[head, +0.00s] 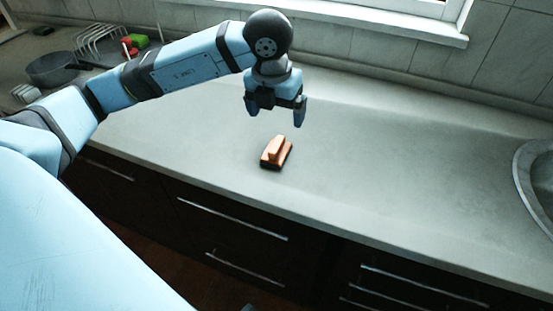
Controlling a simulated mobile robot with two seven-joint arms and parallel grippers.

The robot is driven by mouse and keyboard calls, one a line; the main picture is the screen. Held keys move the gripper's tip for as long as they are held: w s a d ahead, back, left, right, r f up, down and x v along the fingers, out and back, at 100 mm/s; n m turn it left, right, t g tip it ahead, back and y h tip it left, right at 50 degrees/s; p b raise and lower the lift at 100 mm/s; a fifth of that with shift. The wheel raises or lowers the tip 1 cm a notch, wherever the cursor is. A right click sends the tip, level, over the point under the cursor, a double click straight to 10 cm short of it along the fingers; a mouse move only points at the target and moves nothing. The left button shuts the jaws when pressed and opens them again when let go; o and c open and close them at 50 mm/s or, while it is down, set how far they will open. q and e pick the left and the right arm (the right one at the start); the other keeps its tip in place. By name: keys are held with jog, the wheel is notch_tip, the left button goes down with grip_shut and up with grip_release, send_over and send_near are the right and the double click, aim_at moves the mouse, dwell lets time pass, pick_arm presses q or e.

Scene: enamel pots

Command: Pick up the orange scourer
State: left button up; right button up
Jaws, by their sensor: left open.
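The orange scourer (275,153) lies on the grey countertop, near its front edge, in the middle of the head view. It has a raised orange grip on top and a dark underside. My left gripper (277,115) is above the scourer, pointing down. Its two fingers are apart with nothing between them, and it does not touch the scourer. My right gripper is not in the view.
The countertop (400,170) is clear around the scourer. A sink (537,180) is at the right edge. A dark pan (52,69), a wire rack (98,42) and red and green items (138,42) stand at the back left. Dark drawers with metal handles are below.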

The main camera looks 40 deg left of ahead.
aim_at(277, 144)
pick_arm(q)
jog(key=f, duration=0.2)
jog(key=w+f, duration=0.1)
jog(key=f, duration=0.2)
jog(key=a+f, duration=0.1)
jog(key=f, duration=0.2)
jog(key=shift+w+a+f+b, duration=0.15)
jog(key=shift+w+b, duration=0.1)
jog(key=shift+b, duration=0.15)
jog(key=f, duration=0.2)
jog(key=w+f, duration=0.1)
jog(key=f, duration=0.2)
jog(key=shift+a, duration=0.2)
jog(key=c, duration=1.1)
jog(key=shift+r, duration=0.1)
notch_tip(277, 144, up, 20)
jog(key=shift+f+p, duration=0.1)
jog(key=shift+p, duration=0.7)
